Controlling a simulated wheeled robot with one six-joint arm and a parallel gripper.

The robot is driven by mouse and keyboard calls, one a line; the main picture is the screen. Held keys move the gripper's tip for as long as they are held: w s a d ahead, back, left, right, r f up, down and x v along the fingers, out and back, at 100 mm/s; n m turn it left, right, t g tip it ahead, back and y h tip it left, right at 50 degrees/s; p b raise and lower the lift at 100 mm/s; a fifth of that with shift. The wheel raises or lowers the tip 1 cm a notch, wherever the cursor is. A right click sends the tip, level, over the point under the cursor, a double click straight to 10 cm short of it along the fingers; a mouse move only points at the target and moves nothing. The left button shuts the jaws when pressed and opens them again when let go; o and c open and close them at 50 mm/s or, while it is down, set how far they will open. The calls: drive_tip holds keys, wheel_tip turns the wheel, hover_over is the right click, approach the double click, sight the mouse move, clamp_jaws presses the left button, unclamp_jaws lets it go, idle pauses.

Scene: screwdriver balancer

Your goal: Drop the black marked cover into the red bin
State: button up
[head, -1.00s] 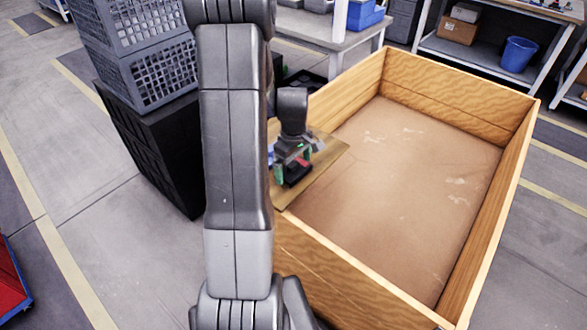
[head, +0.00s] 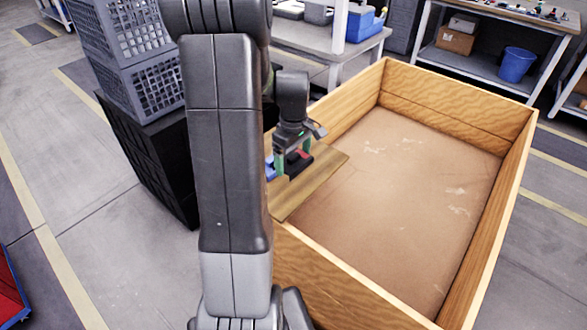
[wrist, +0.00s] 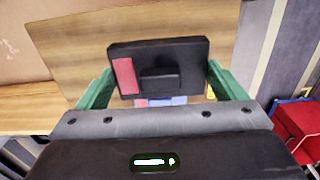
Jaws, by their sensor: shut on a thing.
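The black cover (wrist: 180,53) with a red mark fills the space between the green fingers in the wrist view. It also shows small in the head view (head: 298,166). My gripper (head: 290,155) is shut on it, over the wooden board at the crate's left corner; the gap below the cover is hard to judge. The fingers also show in the wrist view (wrist: 158,80). A red bin (wrist: 302,128) lies at the right of the wrist view. A red container (head: 10,290) is cut off at the head view's left edge.
The wooden board (head: 315,182) overlaps the corner of a big wooden crate (head: 400,160) with a bare floor. Blue and reddish pieces (wrist: 165,101) show just past the cover. Grey crates (head: 130,70) on a black box (head: 150,160) stand left of my arm.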

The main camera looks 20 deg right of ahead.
drive_tip(key=shift+r, duration=1.3)
